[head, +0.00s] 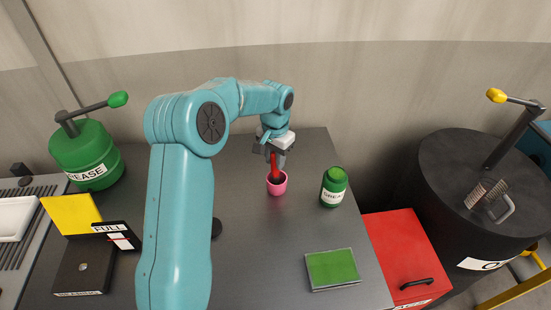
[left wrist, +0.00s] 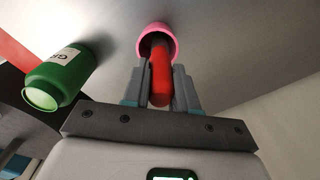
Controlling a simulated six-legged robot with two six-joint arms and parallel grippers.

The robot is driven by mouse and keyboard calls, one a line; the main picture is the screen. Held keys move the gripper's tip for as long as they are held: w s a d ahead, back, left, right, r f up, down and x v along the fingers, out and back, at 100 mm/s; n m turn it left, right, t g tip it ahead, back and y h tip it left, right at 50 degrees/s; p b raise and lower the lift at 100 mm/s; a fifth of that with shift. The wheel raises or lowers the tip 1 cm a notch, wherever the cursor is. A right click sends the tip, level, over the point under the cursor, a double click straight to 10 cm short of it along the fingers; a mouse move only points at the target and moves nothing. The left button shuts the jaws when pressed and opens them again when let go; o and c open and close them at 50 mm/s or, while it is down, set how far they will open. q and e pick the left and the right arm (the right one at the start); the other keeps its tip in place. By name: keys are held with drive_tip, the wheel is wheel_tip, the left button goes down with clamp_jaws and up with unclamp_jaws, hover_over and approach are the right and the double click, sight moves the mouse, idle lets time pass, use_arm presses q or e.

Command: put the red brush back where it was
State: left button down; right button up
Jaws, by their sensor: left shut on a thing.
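The red brush (head: 274,167) stands upright at the pink cup (head: 277,186), its lower end inside the cup's mouth. My left gripper (head: 275,155) is above the cup, shut on the upper part of the brush. In the left wrist view the red brush (left wrist: 160,78) lies between the two fingers of the left gripper (left wrist: 160,92), and its far end goes into the pink cup (left wrist: 158,32). Whether the brush touches the cup's bottom is hidden. My right gripper is not in view.
A green grease can (head: 334,187) stands right of the cup, and shows in the left wrist view (left wrist: 58,75). A green pad (head: 332,269) lies at the front. A larger grease container (head: 87,154) stands at left. The table (head: 265,245) is clear in front of the cup.

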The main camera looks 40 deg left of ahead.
use_arm(q)
drive_tip(key=c, duration=1.1)
unclamp_jaws()
drive_tip(key=shift+w+f, duration=0.1)
drive_tip(key=shift+f, duration=0.05)
drive_tip(key=shift+o, duration=1.1)
drive_tip(key=shift+w+d, duration=0.15)
drive_tip(key=shift+d, duration=0.2)
drive_tip(key=shift+s+r, duration=0.2)
drive_tip(key=r+p, duration=0.2)
drive_tip(key=r, duration=0.1)
drive_tip(key=r+p, duration=0.1)
drive_tip(key=shift+w+r+p, duration=0.2)
drive_tip(key=shift+w+p, duration=0.05)
drive_tip(key=shift+p, duration=0.05)
drive_tip(key=r, duration=0.6)
drive_tip(key=shift+s+a+r, duration=0.15)
drive_tip(key=shift+s+a, duration=0.05)
drive_tip(key=shift+a, duration=0.05)
drive_tip(key=shift+w+d+r, duration=0.15)
drive_tip(key=shift+w+r, duration=0.05)
drive_tip(key=shift+r, duration=0.5)
drive_tip(key=shift+s, duration=0.25)
